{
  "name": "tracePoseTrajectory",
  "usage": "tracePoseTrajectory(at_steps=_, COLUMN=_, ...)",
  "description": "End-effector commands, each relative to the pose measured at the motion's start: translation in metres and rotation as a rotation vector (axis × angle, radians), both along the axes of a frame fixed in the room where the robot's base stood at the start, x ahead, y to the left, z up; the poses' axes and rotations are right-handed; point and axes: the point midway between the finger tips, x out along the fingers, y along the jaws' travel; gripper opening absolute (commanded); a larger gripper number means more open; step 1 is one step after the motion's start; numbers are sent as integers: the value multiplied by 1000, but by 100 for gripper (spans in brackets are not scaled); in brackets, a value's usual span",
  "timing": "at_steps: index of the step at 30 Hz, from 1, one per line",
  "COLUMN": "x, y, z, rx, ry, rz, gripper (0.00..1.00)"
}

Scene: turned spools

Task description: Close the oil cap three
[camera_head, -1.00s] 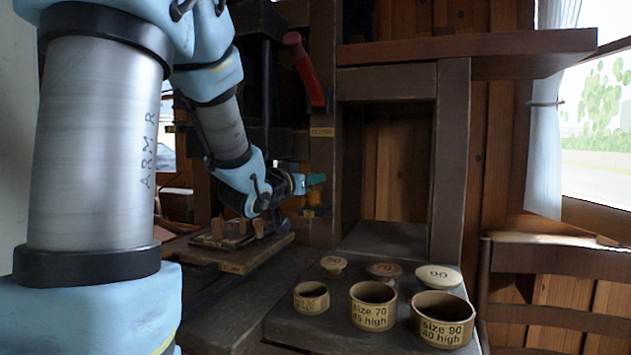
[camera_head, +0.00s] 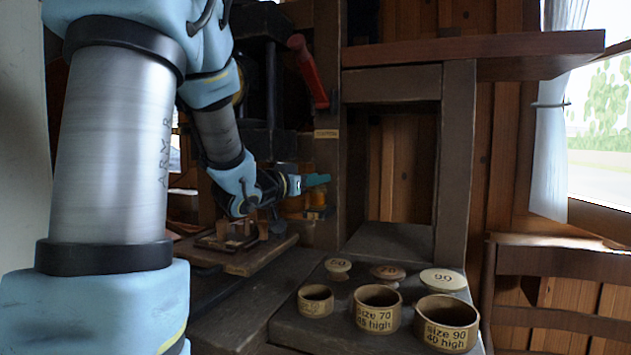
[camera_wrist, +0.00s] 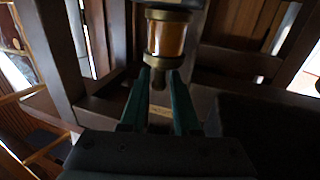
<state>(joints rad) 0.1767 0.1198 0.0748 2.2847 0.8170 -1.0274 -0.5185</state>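An oil cup with amber glass and brass ends (camera_wrist: 166,38) is in the upper middle of the wrist view. A small round brass knob (camera_wrist: 158,78) is at its lower end in that picture. My gripper (camera_wrist: 160,74) has two teal fingers, apart, with the knob showing between their tips; I cannot tell whether either finger touches it. In the head view my gripper (camera_head: 326,179) is at the dark post, just above a small amber oil cup (camera_head: 316,199). The number three is not readable on any cup.
A red lever (camera_head: 309,72) is on the post above. A wooden board (camera_head: 236,261) with small pegs lies below my arm. Labelled round pots (camera_head: 376,309) and their numbered lids (camera_head: 387,272) stand on the dark bench at right. A shelf (camera_head: 470,50) juts out above.

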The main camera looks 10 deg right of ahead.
Motion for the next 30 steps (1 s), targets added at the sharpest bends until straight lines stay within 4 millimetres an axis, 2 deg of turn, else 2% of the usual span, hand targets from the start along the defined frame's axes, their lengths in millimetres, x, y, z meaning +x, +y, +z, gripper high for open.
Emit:
tracePoseTrajectory(at_steps=11, x=-6, y=6, z=-2, rx=3, ry=1, rz=1, gripper=33)
tracePoseTrajectory(at_steps=24, x=-63, y=61, z=-2, rx=2, ry=1, rz=2, gripper=33)
tracePoseTrajectory(at_steps=30, x=-76, y=74, z=-2, rx=1, ry=1, rz=1, gripper=33)
